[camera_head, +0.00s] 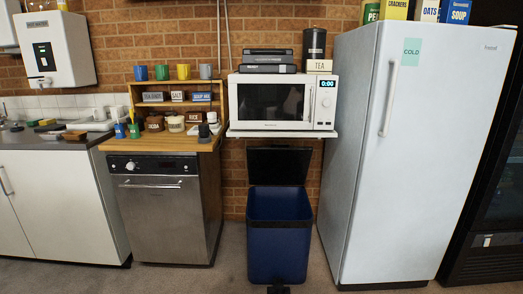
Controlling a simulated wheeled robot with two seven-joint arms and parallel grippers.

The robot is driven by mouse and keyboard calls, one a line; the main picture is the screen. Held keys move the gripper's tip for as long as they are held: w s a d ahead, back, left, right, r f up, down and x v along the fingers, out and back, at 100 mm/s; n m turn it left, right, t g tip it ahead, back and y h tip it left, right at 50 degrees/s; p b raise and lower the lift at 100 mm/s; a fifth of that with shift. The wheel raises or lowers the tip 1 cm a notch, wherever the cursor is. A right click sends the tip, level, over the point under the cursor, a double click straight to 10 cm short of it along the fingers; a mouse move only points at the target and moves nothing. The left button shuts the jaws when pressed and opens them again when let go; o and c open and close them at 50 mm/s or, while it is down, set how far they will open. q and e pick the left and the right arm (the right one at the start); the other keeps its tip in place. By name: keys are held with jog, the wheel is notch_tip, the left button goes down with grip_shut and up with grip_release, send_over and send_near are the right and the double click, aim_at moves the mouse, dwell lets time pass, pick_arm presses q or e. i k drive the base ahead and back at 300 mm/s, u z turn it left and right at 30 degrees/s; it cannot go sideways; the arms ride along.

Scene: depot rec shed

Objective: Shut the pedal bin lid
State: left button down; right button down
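The blue pedal bin (278,245) stands on the floor in the middle of the head view, between the steel dishwasher and the white fridge. Its black lid (278,165) is up, tilted back toward the brick wall under the microwave shelf. The dark rim and open mouth of the bin face up. A black pedal (278,289) shows at the bin's front foot, at the bottom edge of the picture. Neither of my grippers is in view.
A microwave (270,103) sits on a shelf (240,133) above the bin. The fridge (400,190) stands close on the right, and the dishwasher (165,220) under a wooden counter (150,143) on the left. Some carpet (232,262) is clear left of the bin.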

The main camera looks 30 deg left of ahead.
aim_at(277, 165)
jog(key=u, duration=0.8)
jog(key=i, duration=0.95)
jog(key=z, duration=0.4)
jog(key=i, duration=0.9)
jog(key=z, duration=0.7)
